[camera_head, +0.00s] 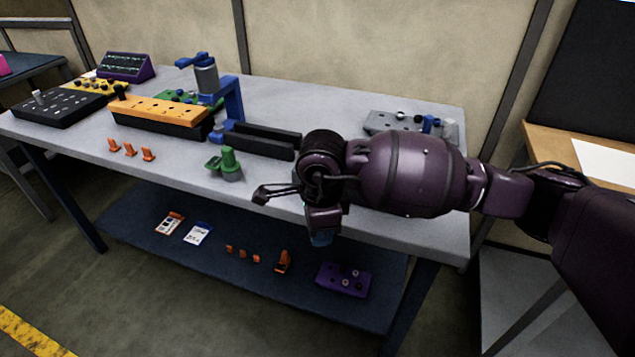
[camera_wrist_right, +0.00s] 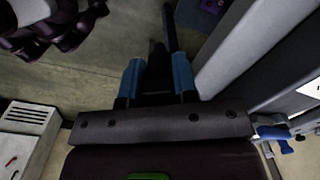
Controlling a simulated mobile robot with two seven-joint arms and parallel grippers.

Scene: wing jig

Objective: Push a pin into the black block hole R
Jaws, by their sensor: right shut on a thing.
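Orange pins (camera_head: 129,149) stand on the table at the left front. A black block (camera_head: 155,122) with an orange holed top (camera_head: 165,108) is behind them. A black panel with holes (camera_head: 55,110) lies at the far left. I cannot make out any hole marked R. My left gripper is not in view.
A blue clamp (camera_head: 233,100) with long black bars (camera_head: 265,140) and a green fixture (camera_head: 230,165) stand left of my right arm. A grey block (camera_head: 385,122) is behind it. The lower shelf (camera_head: 130,218) holds cards, orange parts and a purple box (camera_head: 343,279).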

